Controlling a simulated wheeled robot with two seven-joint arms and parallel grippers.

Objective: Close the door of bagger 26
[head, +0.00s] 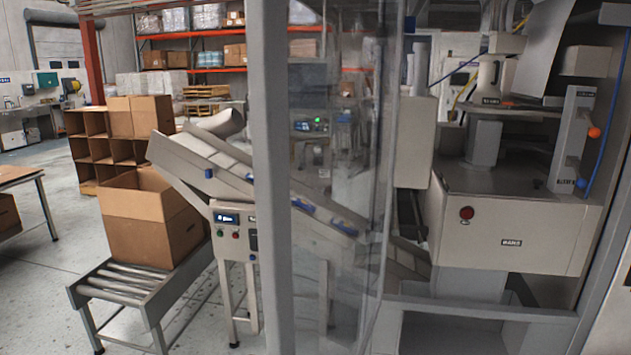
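A clear door panel (345,190) with a thick grey upright (272,180) along its left side stands in the middle of the head view. It appears to stand open, at an angle to the opening on its right. The bagger (500,220) shows uncovered through that opening, with a red button (466,212) and a small dark label (511,242) too small to read surely. I cannot make out a handle or latch on the door. Neither of my grippers is in view.
An inclined conveyor (210,165) with a control box (233,228) stands left of the door, partly behind it. A roller table (125,285) carries an open carton (150,225) at the left. Grey floor (50,285) is free at the lower left. A grey sill (480,308) crosses below the bagger.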

